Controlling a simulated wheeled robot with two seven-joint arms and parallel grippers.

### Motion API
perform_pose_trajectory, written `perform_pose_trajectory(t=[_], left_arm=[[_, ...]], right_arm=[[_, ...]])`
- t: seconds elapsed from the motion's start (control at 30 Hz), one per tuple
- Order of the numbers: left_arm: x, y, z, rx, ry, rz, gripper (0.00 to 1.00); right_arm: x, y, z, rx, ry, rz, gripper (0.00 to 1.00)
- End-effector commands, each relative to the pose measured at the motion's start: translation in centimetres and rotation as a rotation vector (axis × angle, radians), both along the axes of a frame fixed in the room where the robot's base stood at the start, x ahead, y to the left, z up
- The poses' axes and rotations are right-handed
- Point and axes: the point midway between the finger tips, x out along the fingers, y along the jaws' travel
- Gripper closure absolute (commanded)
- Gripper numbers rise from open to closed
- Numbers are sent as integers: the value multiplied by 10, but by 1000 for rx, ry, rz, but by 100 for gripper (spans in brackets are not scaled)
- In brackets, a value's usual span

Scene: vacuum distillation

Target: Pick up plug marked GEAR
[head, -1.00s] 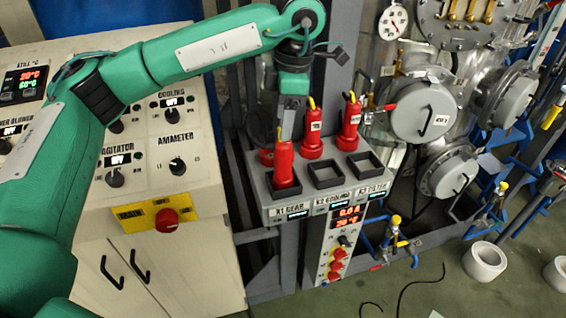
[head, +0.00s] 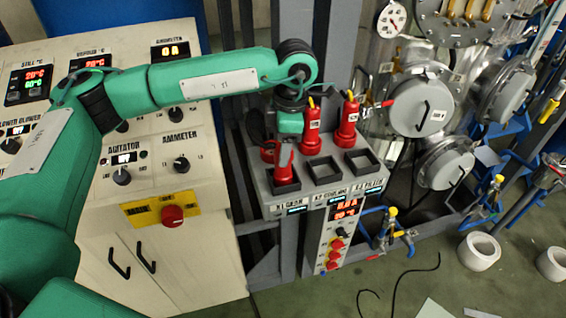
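The red plug (head: 284,164) is at the left, front socket labelled X1 GEAR (head: 289,207) on the grey socket box. Its lower body shows, but its top is hidden by my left arm's end. My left gripper (head: 283,143) points down right at the plug's upper part. Its fingers are mostly hidden, so I cannot tell whether they close on the plug. Two other red plugs, the middle one (head: 311,129) and the right one (head: 347,123), stand upright in the back row. My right gripper is out of view.
The front sockets for cooling (head: 325,170) and filter (head: 362,162) look empty. A cream control cabinet (head: 200,268) stands left of the socket box. Metal vessels with round lids (head: 422,105) and blue-handled valves are to the right. Cables and white rolls (head: 479,251) lie on the floor.

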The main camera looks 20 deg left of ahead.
Motion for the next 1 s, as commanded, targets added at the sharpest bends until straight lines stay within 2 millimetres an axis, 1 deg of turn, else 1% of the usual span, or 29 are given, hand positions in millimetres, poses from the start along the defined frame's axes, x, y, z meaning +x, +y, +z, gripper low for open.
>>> perform_pose_trajectory(t=[0.03, 0.17, 0.2, 0.27, 0.57, 0.73, 0.87, 0.97, 1.0], left_arm=[[0, 0, 0, 0, 0, 0, 54], [0, 0, 0, 0, 0, 0, 79], [0, 0, 0, 0, 0, 0, 87], [0, 0, 0, 0, 0, 0, 99], [0, 0, 1, -1, -1, 0, 100], [1, 0, 8, -1, -1, 0, 100], [1, -1, 24, -1, -4, 0, 100], [1, -1, 44, -1, -5, 1, 100], [1, -1, 55, -3, -7, -1, 100]], right_arm=[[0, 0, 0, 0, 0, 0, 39], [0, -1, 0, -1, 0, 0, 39], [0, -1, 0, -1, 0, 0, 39], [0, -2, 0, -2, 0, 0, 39], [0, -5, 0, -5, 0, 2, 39], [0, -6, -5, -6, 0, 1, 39], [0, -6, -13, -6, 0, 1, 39], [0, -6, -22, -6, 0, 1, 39], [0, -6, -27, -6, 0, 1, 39]])
